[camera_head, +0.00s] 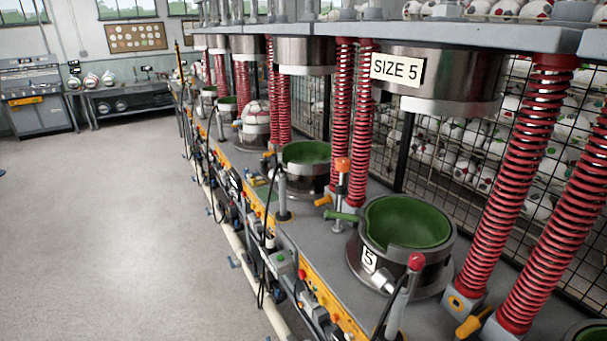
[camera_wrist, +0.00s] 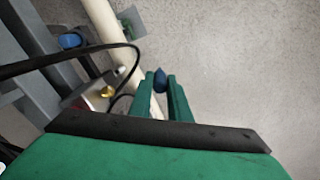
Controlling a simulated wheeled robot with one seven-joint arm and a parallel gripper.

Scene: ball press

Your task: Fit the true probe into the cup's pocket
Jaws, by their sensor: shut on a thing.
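My gripper (camera_wrist: 159,92) has two green fingers, seen in the wrist view, and is shut on a small dark blue piece (camera_wrist: 160,80). The cup (camera_head: 405,245), marked 5, stands on the press bench in the head view. It is a metal ring with a green lining and a notch in the near rim. A green rod (camera_head: 341,215) sticks out by its left side. I cannot make out the pocket for certain. My gripper is not seen in the head view.
Red-sprung columns (camera_head: 530,190) and a head labelled SIZE 5 (camera_head: 430,80) rise around the cup. A red-knobbed lever (camera_head: 410,285) and an orange-topped post (camera_head: 342,175) stand near it. A pale pipe (camera_wrist: 105,25) and black cable (camera_wrist: 60,62) lie below my gripper. The floor at left is clear.

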